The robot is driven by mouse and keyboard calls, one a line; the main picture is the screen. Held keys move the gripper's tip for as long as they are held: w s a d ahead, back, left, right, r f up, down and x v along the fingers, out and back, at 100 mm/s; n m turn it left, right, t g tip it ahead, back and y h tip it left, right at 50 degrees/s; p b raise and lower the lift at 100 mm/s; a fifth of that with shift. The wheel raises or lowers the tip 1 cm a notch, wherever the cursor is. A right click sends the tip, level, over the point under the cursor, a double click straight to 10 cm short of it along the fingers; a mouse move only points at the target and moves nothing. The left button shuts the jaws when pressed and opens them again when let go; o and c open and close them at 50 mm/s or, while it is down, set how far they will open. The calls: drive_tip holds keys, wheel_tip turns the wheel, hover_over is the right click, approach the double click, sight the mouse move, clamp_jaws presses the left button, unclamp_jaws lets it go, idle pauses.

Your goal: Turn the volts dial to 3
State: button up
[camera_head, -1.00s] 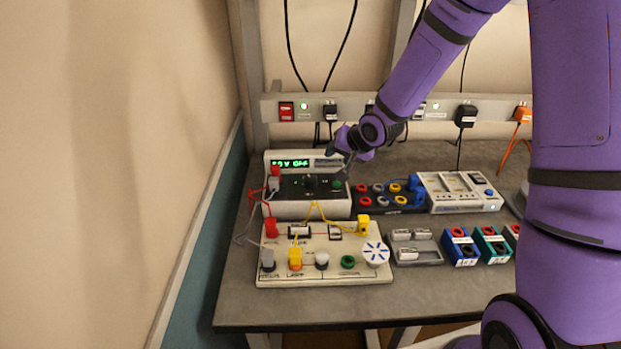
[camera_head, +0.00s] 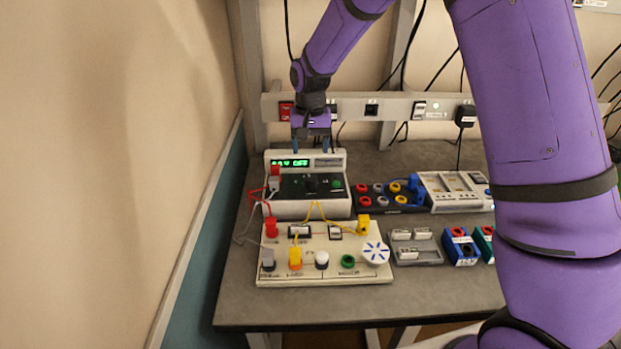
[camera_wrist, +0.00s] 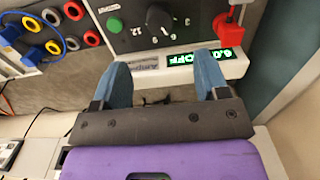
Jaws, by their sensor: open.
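The volts dial is a dark round knob (camera_head: 310,182) on the dark panel of a white power unit (camera_head: 308,212). In the wrist view the knob (camera_wrist: 159,18) is at the top, with white numbers around it; I cannot tell where it points. The green display (camera_head: 290,163) seems to end in OFF and also shows in the wrist view (camera_wrist: 205,57). My gripper (camera_head: 311,149) points down over the unit's back edge. Its blue fingers are apart and empty (camera_wrist: 162,68), behind the knob and not touching it.
A green button (camera_wrist: 114,25) and a red plug (camera_wrist: 228,28) flank the knob. A board of coloured sockets (camera_head: 390,195) stands to the right. A white circuit board (camera_head: 325,273) with wires lies in front. The wall rail (camera_head: 385,106) is close behind my gripper.

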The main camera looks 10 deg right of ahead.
sight(311, 178)
wheel_tip(311, 178, down, 10)
drive_tip(key=shift+f, duration=0.25)
idle(0.4)
drive_tip(key=c, duration=0.9)
